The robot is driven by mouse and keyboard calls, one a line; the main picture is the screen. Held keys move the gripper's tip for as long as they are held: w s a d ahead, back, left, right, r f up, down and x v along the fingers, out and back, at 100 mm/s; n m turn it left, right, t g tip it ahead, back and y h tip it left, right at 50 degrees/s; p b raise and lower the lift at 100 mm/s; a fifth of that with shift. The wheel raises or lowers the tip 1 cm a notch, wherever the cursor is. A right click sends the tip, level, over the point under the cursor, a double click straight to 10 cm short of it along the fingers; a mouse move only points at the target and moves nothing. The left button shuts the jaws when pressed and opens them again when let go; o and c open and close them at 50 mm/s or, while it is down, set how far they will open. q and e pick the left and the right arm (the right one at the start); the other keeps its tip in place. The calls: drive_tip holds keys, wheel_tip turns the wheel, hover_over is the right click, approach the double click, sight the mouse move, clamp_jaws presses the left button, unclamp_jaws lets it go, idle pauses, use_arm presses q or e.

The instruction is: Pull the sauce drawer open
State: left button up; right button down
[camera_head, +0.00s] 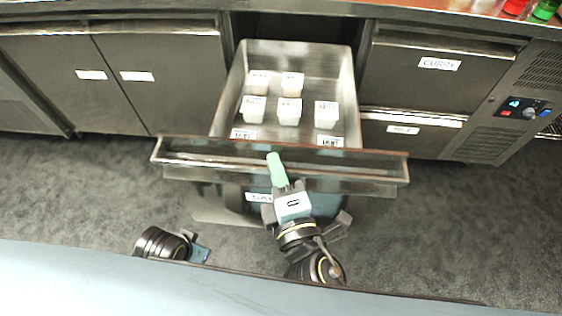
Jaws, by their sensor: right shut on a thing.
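The sauce drawer (353,104) is a steel drawer that stands pulled out from the counter front, with its inside in view from above. Several white labelled tubs (289,111) stand inside it. Its front panel (380,180) carries a white label, partly hidden by my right gripper. My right gripper (277,172) is at the middle of the drawer front, shut on the drawer's front edge or handle; its exact contact is partly hidden. My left gripper (200,252) is low at the left, away from the drawer, and its fingers are too little in view to judge.
Closed cabinet doors (160,80) are left of the drawer. Closed labelled drawers (435,75) and a control panel (522,108) are to the right. A pale blue surface (120,285) crosses the bottom. Grey floor (440,220) lies clear between.

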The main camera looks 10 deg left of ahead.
drive_tip(key=shift+s, duration=0.35)
drive_tip(key=c, duration=1.7)
unclamp_jaws()
